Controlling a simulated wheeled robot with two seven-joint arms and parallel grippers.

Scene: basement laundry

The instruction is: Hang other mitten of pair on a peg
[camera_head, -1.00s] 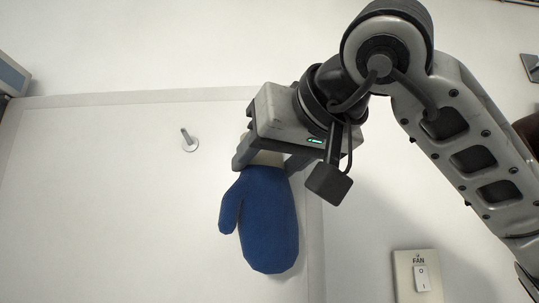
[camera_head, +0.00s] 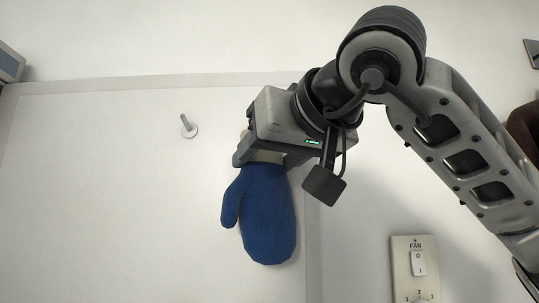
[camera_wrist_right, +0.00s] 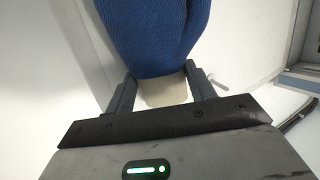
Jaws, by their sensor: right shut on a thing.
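A blue mitten (camera_head: 262,215) with a cream cuff hangs fingers-down from my right gripper (camera_head: 262,160) in the head view. The gripper is shut on the cream cuff. In the right wrist view the blue mitten (camera_wrist_right: 153,35) fills the top middle, and its cuff (camera_wrist_right: 165,92) lies between the two fingers of my right gripper (camera_wrist_right: 163,90). A peg (camera_head: 187,125) with a round base sticks out of the white board, left of the gripper and apart from the mitten. The peg also shows in the right wrist view (camera_wrist_right: 218,77). My left gripper is not in view.
The white board (camera_head: 90,200) is bare around the peg. A fan switch plate (camera_head: 414,268) is on the wall at the lower right. A grey-blue box edge (camera_head: 10,65) shows at the far left.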

